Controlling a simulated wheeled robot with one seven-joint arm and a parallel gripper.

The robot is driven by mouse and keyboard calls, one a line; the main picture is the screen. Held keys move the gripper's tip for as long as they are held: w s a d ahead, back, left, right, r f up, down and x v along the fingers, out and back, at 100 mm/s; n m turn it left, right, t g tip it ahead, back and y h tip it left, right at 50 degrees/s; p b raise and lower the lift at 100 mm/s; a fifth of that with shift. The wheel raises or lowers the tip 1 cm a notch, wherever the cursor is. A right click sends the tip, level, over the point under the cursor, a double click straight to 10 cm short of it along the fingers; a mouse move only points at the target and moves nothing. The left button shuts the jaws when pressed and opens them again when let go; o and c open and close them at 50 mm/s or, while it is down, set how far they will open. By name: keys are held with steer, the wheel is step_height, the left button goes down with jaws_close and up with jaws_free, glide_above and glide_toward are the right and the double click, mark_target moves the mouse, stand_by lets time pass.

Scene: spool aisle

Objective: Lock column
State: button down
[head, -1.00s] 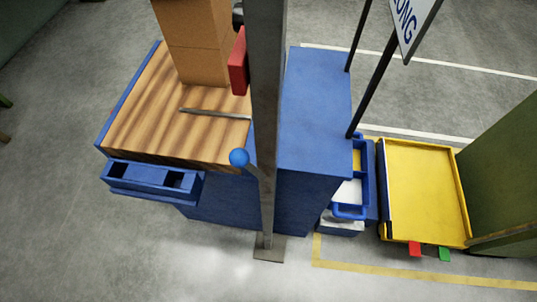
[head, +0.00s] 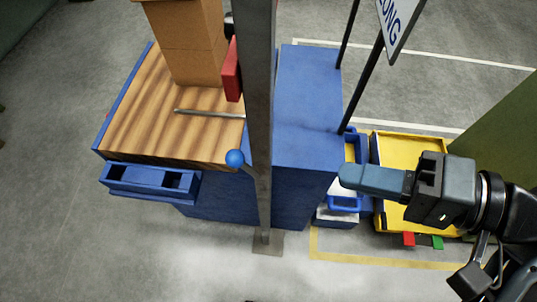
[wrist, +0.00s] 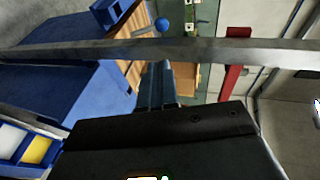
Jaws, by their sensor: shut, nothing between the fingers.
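A grey metal column (head: 262,90) stands upright on a small floor plate in front of the blue bench. A lever with a blue ball knob (head: 234,158) sticks out from the column to the left. The knob also shows in the wrist view (wrist: 162,24), beyond the column (wrist: 220,50), which crosses that picture sideways. A red block (head: 232,70) is at the column's upper left side. My gripper (head: 345,176) is shut and empty, to the right of the column and apart from the knob.
The blue bench (head: 305,110) has a wooden top (head: 150,125) with brown boxes (head: 190,50) and a metal rod. A blue bin (head: 150,182) hangs at its front left. A yellow tray (head: 400,150) stands right, under my arm. A sign (head: 398,22) is on posts. Front floor is clear.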

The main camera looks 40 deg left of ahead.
mark_target(243, 161)
steer(key=shift+s+d+r+n+g, duration=0.1)
steer(key=shift+d+r+n+g, duration=0.15)
steer(key=shift+r+n+g, duration=0.2)
steer(key=x, duration=0.4)
steer(key=p+x, duration=0.1)
steer(key=x, duration=0.9)
steer(key=shift+d+f+p, duration=0.1)
steer(key=shift+f+p, duration=0.2)
steer(key=shift+p, duration=0.1)
